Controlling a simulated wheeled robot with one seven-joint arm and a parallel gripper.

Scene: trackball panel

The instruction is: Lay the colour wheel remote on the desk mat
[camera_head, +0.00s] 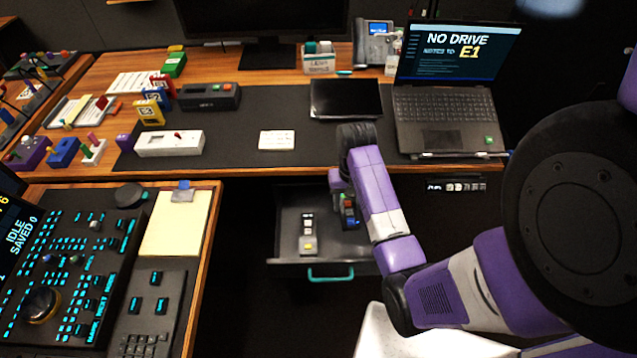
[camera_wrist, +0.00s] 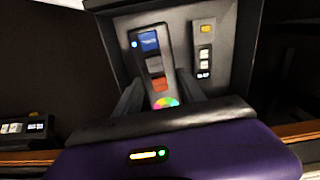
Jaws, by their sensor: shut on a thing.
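The colour wheel remote (camera_wrist: 153,66) is dark, with a blue patch, a grey and an orange button, and a multicoloured wheel near my wrist. It is in the open drawer (camera_wrist: 222,75), between the two fingers of my gripper (camera_wrist: 160,88), which is shut on it. In the head view the remote (camera_head: 349,212) shows below my arm, over the right part of the drawer (camera_head: 286,246). Whether it touches the drawer floor I cannot tell. The dark desk mat (camera_head: 255,112) lies on the desk above the drawer.
A second remote (camera_head: 308,232) with a yellow button lies left in the drawer. The mat is bare around the card.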

